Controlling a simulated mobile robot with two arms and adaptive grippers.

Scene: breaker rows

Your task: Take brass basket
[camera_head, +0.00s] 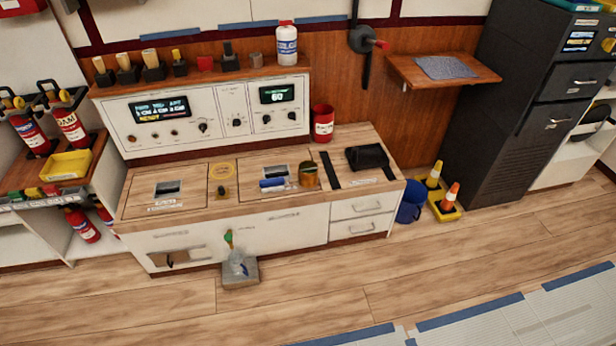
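A small brass-coloured round container (309,177), which looks like the brass basket, stands on the wooden counter top (205,205) of the white control console. It is right of a blue cylindrical item (272,184) and left of a black strip (330,170). It is small in the picture, so its handle and inside cannot be made out. Neither of my grippers shows in the head view.
A red can (322,123) stands behind the basket, and a black pouch (367,158) lies to its right. A grey block with a clear bottle (238,268) sits on the floor in front of the console. A blue bucket (410,203) and small cones (449,199) stand at its right. The wooden floor (430,265) ahead is mostly free.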

